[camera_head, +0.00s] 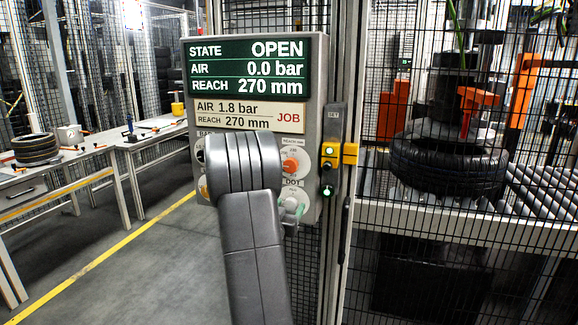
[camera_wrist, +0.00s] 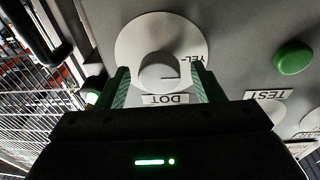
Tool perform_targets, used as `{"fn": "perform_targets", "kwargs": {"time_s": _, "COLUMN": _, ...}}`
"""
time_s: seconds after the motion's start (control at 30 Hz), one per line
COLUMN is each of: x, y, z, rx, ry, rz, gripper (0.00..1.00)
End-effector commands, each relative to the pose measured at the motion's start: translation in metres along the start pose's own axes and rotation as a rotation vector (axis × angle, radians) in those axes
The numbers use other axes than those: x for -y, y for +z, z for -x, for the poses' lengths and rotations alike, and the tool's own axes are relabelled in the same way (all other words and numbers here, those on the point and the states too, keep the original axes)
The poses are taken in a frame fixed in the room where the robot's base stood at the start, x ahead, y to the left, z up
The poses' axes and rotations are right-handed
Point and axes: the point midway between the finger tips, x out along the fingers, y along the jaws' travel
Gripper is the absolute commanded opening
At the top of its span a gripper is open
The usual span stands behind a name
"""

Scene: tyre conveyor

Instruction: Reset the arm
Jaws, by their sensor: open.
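My grey arm reaches up in front of the control panel (camera_head: 318,75) in the head view and hides part of its lower half. In the wrist view, my gripper (camera_wrist: 160,82) is open, with its two green fingers on either side of a grey knob (camera_wrist: 162,72) on a white dial marked DOT. I cannot tell whether the fingers touch the knob. The white DOT dial (camera_head: 296,194) shows partly in the head view. The panel's screen (camera_head: 243,67) reads STATE OPEN, AIR 0.0 bar, REACH 270 mm. The job card (camera_head: 246,116) reads AIR 1.8 bar, REACH 270 mm.
A green button (camera_wrist: 293,57) and a TEST label (camera_wrist: 266,95) are beside the dial. An orange knob (camera_head: 290,165) is above it in the head view. A tyre (camera_head: 447,163) lies on the conveyor behind mesh at right. Workbenches (camera_head: 62,165) stand at left beside open floor.

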Motion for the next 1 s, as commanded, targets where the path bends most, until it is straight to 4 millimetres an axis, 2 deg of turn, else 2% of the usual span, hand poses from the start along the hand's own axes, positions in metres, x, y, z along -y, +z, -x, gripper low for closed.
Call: {"fn": "perform_targets", "kwargs": {"time_s": 1.0, "x": 0.0009, "y": -0.0037, "z": -0.0004, "rx": 0.059, "ry": 0.113, "rz": -0.928, "gripper": 0.61}}
